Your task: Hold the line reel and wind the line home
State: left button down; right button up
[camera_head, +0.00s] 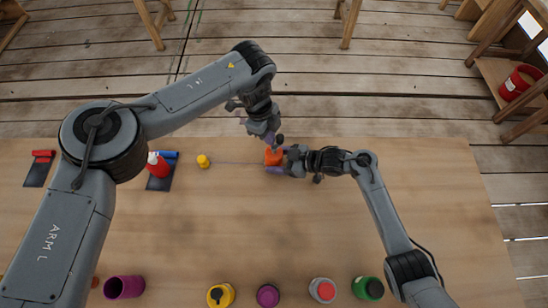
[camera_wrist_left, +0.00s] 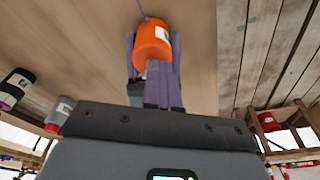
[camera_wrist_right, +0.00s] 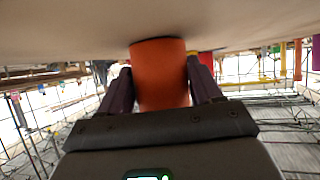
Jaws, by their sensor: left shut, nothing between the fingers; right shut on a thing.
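The orange line reel (camera_head: 273,155) is an upright-looking cylinder with a white label, near the table's far edge. My right gripper (camera_head: 276,163) is shut on it from the right, purple fingers on either side; the reel (camera_wrist_right: 160,75) fills the gap between them in the right wrist view. My left gripper (camera_head: 275,143) is just above and beside the reel, shut and empty. In the left wrist view the reel (camera_wrist_left: 153,42) is just beyond its fingertips; whether they touch is unclear. A thin pale line (camera_head: 235,162) runs left from the reel toward a small yellow piece (camera_head: 203,160).
A red bottle (camera_head: 158,165) stands at the left on a dark mat with a blue roll. A purple cup (camera_head: 123,287), yellow jar (camera_head: 220,295), purple jar (camera_head: 268,296), red-topped jar (camera_head: 322,290) and green jar (camera_head: 368,288) line the near edge. The table's middle is clear.

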pick_arm(q)
jog(key=shift+w+d, duration=0.1)
jog(key=shift+d, duration=0.95)
dwell(1.0)
jog(key=shift+w+d+r, duration=0.1)
jog(key=shift+w+d, duration=0.05)
jog(key=shift+d, duration=0.05)
notch_tip(320, 180, up, 7)
jog(key=shift+a, duration=0.15)
dwell(0.9)
dwell(0.5)
jog(key=shift+d, duration=0.35)
jog(key=shift+w+a+f+m+t+y, duration=0.15)
jog(key=shift+f+m+y, duration=0.2)
jog(key=shift+f+m, duration=0.5)
jog(key=shift+w+a+f+m+t+y, duration=0.1)
jog(key=shift+f+m+t+y, duration=0.25)
jog(key=shift+m, duration=0.8)
jog(key=shift+w+a+f+m+y, duration=0.1)
jog(key=shift+f+m+y, duration=0.2)
jog(key=shift+f+m, duration=0.6)
